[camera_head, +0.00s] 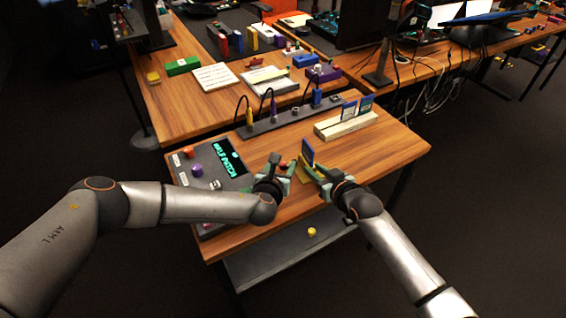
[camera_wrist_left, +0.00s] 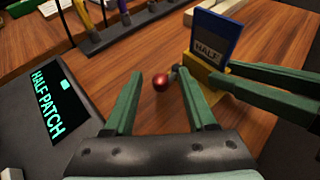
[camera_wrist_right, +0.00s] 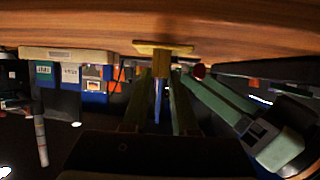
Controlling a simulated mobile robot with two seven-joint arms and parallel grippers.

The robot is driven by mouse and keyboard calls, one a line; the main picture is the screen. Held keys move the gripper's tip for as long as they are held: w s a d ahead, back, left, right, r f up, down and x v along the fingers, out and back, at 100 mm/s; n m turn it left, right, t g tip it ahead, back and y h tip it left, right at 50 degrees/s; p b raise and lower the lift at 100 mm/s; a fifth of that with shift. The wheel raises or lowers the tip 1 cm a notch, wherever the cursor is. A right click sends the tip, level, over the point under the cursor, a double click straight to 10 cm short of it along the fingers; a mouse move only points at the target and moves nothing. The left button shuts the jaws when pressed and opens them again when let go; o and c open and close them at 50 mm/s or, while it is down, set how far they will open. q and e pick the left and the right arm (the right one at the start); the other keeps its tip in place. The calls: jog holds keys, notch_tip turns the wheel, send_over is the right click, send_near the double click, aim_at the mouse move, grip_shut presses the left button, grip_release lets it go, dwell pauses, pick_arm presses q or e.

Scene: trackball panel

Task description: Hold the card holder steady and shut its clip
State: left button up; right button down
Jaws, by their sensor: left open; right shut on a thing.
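The card holder is a yellow block (camera_wrist_left: 205,72) standing upright on the wooden desk, with a blue card (camera_wrist_left: 213,38) reading "HALF" in it. A red ball knob (camera_wrist_left: 161,83), seemingly part of its clip, sticks out at its side. The knob also shows in the right wrist view (camera_wrist_right: 199,71). My right gripper (camera_head: 312,169) is shut on the yellow holder, which also shows in the right wrist view (camera_wrist_right: 161,60). My left gripper (camera_head: 284,171) is open, with the red knob between or just beyond its fingertips in the left wrist view; contact cannot be told.
A dark panel (camera_head: 207,165) with a "HALF PATCH" display lies to the left. A pale rack (camera_head: 345,127) with cards and a dark strip with coloured plugs (camera_head: 273,112) stand behind. The desk's right side is clear. A yellow thing (camera_head: 312,231) lies on the lower shelf.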

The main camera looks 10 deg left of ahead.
pick_arm(q)
jog(key=shift+x, duration=1.05)
jog(key=shift+c, duration=0.4)
grip_shut()
